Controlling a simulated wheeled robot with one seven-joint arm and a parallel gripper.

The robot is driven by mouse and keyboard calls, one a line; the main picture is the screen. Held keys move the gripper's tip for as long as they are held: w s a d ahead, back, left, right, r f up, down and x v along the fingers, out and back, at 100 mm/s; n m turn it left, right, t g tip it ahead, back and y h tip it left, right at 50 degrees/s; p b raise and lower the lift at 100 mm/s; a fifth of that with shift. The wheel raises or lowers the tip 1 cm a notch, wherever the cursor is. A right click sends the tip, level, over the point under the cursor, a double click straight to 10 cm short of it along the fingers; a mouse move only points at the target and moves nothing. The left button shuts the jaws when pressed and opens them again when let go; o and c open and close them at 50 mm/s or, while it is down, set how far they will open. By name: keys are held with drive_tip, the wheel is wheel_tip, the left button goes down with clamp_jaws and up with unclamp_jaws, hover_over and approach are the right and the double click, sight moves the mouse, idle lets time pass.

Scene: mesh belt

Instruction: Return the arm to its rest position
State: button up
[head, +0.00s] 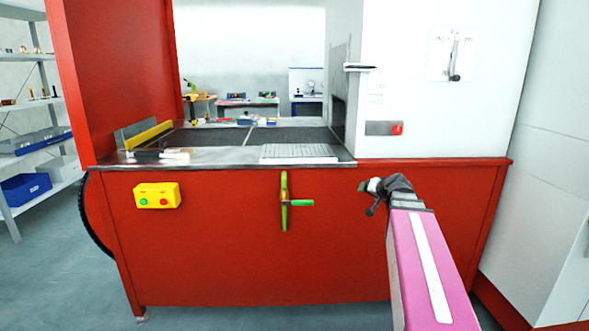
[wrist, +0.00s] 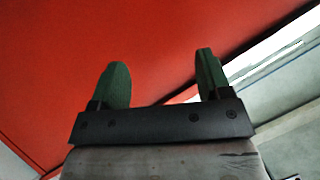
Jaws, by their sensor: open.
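My arm reaches up from the lower right in the head view, with a pink link in front of the red machine cabinet (head: 240,260). My gripper (head: 365,186) is at its end, near the cabinet front just below the worktop edge. In the wrist view my gripper (wrist: 158,82) shows two green fingers spread well apart with nothing between them. The red panel (wrist: 130,40) fills most of the view beyond the fingers. I cannot tell the exact gap between fingertips and panel.
A green handle (head: 284,202) sticks out of the cabinet front, left of my gripper. A yellow button box (head: 157,196) is further left. The metal worktop (head: 230,156) with a mesh belt (head: 290,136) lies above. Open floor (head: 60,270) is at the left.

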drive_tip(key=s+a+f+n+g+h, duration=0.1)
drive_tip(key=s+a+f+g, duration=0.2)
drive_tip(key=s+f, duration=0.4)
drive_tip(key=s+a+f+n+g+h, duration=0.1)
drive_tip(key=s+a+f+g, duration=0.3)
drive_tip(key=s+f, duration=0.3)
drive_tip(key=s+a+f+n+g+h, duration=0.1)
drive_tip(key=s+a+f+g, duration=0.3)
drive_tip(key=f, duration=0.9)
drive_tip(key=s, duration=0.3)
drive_tip(key=shift+f+h, duration=0.3)
drive_tip(key=shift+f, duration=0.05)
